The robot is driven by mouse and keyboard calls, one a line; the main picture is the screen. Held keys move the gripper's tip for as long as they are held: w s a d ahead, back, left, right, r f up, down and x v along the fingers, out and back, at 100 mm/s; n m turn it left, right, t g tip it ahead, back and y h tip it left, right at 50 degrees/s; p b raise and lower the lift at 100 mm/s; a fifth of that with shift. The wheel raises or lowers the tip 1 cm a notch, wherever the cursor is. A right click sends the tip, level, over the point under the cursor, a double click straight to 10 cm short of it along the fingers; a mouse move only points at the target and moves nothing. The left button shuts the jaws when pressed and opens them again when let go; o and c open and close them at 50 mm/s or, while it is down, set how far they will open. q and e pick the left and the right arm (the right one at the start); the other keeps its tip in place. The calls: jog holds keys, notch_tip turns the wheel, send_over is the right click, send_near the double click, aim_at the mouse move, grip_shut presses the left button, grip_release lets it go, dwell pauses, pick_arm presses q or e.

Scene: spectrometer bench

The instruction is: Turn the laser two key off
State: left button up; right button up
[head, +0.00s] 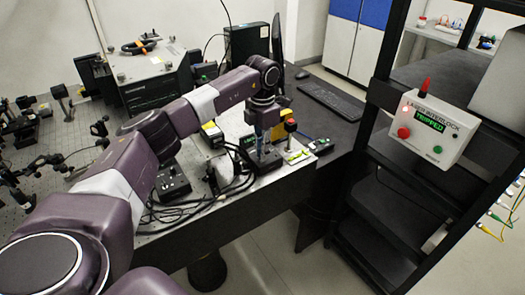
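My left arm reaches in from the left across the bench. My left gripper (267,158) points down at the bench's right end, among small control boxes. A dark box with a green display (247,145) is just left of the gripper and partly hidden by it. The gap between the fingers is too small to make out. The laser two key itself cannot be made out; the gripper and wrist cover part of this area. My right gripper is not in view.
A red button (290,124) stands just right of the gripper. A black box (320,146) sits near the bench edge. Loose black cables (205,200) lie in front. A keyboard (333,102) is behind. The interlock box (430,130) on the rack reads TRIPPED.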

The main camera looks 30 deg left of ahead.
pick_arm(q)
grip_shut()
jog(key=shift+n, duration=0.4)
jog(key=n+p, duration=0.1)
jog(key=n, duration=0.3)
jog(key=shift+r+n, duration=0.1)
jog(key=shift+n, duration=0.3)
jog(key=n, duration=0.4)
jog(key=shift+p, duration=0.3)
jog(key=n+p, duration=0.1)
jog(key=n, duration=0.3)
jog(key=shift+w+n, duration=0.1)
jog(key=shift+n, duration=2)
jog(key=shift+n+p, duration=0.3)
